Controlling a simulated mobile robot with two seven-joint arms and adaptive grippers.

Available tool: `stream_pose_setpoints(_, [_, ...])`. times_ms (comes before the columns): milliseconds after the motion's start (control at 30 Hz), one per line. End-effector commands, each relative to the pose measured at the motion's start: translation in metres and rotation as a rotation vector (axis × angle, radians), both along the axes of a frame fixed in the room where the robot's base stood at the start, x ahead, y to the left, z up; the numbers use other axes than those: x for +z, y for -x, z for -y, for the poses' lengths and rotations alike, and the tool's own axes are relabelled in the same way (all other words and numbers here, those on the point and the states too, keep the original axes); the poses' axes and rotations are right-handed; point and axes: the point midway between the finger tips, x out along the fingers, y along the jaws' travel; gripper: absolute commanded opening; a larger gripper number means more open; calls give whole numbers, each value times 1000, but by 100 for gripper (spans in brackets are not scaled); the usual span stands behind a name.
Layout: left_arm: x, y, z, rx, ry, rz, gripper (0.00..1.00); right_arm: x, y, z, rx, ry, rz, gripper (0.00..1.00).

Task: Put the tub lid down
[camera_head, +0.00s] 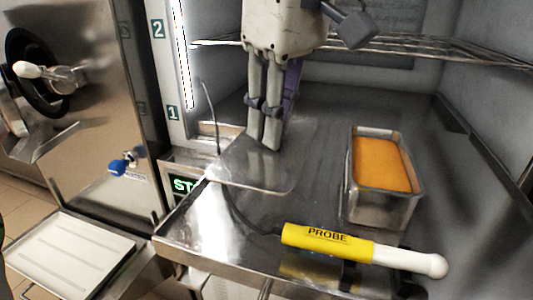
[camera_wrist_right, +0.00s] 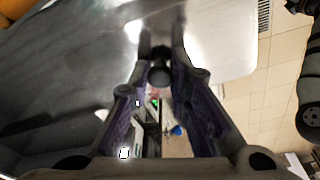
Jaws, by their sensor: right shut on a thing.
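My right gripper (camera_head: 267,143) comes down from the top of the head view. It is shut on the near-flat metal tub lid (camera_head: 248,174), which lies left of the tub, over the left part of the steel shelf (camera_head: 330,110). I cannot tell whether the lid touches the shelf. In the right wrist view the gripper (camera_wrist_right: 163,62) pinches the shiny lid (camera_wrist_right: 225,45). The open metal tub (camera_head: 378,210), filled with something orange, stands upright on the shelf to the right of the gripper.
A yellow probe (camera_head: 328,239) with a white end lies along the shelf's front edge, its dark cable running left past the lid. A wire rack (camera_head: 420,45) hangs above. The shelf behind the tub is clear. A white tray (camera_head: 70,255) sits lower left.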

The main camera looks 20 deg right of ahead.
Motion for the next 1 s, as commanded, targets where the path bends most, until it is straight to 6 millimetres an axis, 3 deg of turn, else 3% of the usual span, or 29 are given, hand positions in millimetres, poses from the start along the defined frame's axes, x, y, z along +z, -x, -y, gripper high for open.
stream_pose_setpoints(100, [-1, 1, 0, 0, 0, -3, 40, -20, -37, 8, 0, -4, -9, 0])
stream_pose_setpoints(300, [-1, 1, 0, 0, 0, -4, 40, -59, -67, 15, 3, -3, -6, 0])
stream_pose_setpoints(467, [-1, 1, 0, 0, 0, -4, 40, -72, -77, 18, 3, -2, -4, 0])
stream_pose_setpoints(667, [0, 0, 0, 0, 0, 1, 40, -104, -80, 18, 2, -2, -1, 0])
stream_pose_setpoints(967, [0, 0, 0, 0, 0, 1, 40, -107, -80, 18, 2, -1, -1, 0])
stream_pose_setpoints(1000, [0, 0, 0, 0, 0, 0, 40, -108, -80, 18, 2, -1, -2, 20])
